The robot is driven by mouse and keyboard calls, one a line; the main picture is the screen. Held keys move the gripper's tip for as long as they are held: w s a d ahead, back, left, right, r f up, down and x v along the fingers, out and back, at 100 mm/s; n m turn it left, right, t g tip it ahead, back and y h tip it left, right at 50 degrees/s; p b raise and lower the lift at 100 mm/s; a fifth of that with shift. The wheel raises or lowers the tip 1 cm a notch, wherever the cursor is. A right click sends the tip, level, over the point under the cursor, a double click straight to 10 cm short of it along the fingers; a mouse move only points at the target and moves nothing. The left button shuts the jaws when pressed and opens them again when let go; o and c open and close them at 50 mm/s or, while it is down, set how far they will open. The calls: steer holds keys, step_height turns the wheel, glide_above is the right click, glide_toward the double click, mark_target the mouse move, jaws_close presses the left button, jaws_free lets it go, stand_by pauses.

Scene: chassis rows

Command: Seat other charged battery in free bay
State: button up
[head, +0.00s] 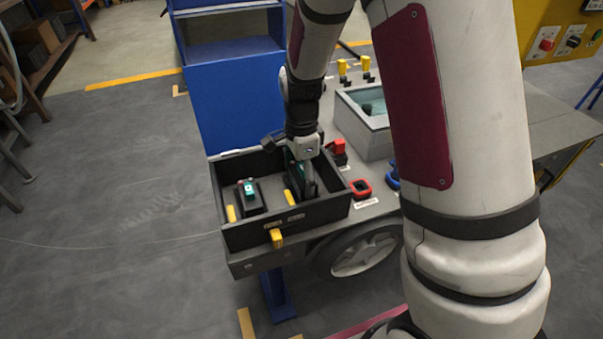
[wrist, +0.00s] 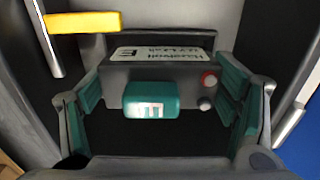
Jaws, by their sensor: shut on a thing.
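My gripper (head: 303,168) reaches down into the right part of a black two-bay box (head: 262,232). In the wrist view its teal-padded fingers (wrist: 162,100) stand on both sides of a dark battery (wrist: 190,72) and are shut on it. The battery has a white label, a teal block and a red round spot. My gripper mostly hides it in the head view, so I cannot tell how deep it sits. Another dark battery with a teal top (head: 248,189) stands in the left bay. Yellow levers (head: 277,238) show at the front; one (wrist: 82,22) is near the held battery.
The box stands on a grey cart top with a wheel (head: 365,252) below. Red (head: 360,188) and blue (head: 393,178) parts lie right of it. A grey bin (head: 362,125) and a blue panel (head: 234,108) stand behind. Floor to the left is clear.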

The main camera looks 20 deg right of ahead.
steer(key=shift+f+b, duration=0.6)
steer(key=shift+f, duration=0.35)
steer(key=o, duration=1.7)
step_height(320, 180, up, 12)
